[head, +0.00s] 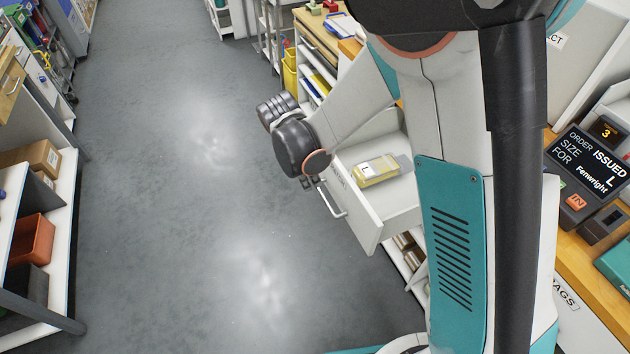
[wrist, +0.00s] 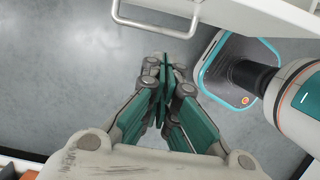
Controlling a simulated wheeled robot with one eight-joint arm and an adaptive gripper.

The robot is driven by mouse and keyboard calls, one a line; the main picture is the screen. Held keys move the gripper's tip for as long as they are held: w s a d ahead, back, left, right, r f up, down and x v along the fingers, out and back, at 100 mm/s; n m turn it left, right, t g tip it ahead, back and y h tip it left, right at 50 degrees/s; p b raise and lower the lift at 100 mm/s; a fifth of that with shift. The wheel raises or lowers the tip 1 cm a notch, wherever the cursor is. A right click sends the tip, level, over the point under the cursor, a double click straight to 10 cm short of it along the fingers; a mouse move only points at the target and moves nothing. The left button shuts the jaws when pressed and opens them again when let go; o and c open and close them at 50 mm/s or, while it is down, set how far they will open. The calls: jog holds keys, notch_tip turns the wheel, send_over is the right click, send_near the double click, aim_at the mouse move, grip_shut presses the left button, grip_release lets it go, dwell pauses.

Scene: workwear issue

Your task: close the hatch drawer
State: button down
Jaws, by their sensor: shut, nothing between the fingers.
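The hatch drawer (head: 364,225) stands open, pulled out from the white unit behind my arm. A yellow packet (head: 376,171) marked L lies in it. The drawer's bar handle (head: 331,203) is on its front panel. In the wrist view, the white drawer front (wrist: 220,12) crosses the top edge, with its handle (wrist: 157,24) hanging below. My gripper (wrist: 166,64) is shut and empty, its fingers pointing toward the handle, apart from it in the picture. In the head view my arm covers part of the drawer, and my fingers cannot be made out.
An order display (head: 592,160) stands on the wooden counter (head: 592,272) at the right. Shelves with an orange bin (head: 32,238) line the left side. A yellow bin (head: 290,78) stands near shelving behind. The grey floor (head: 200,200) in front of the drawer is clear.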

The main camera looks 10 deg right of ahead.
jog(key=b, duration=0.3)
send_near(328, 203)
notch_tip(328, 203, down, 3)
jog(key=a, duration=0.2)
jog(key=shift+w+d+f+b, duration=0.15)
jog(key=shift+d+b, duration=0.1)
jog(key=shift+d, duration=0.8)
jog(key=shift+w+d+f+b, duration=0.1)
jog(key=shift+w+d+b, duration=0.15)
jog(key=shift+d, duration=0.8)
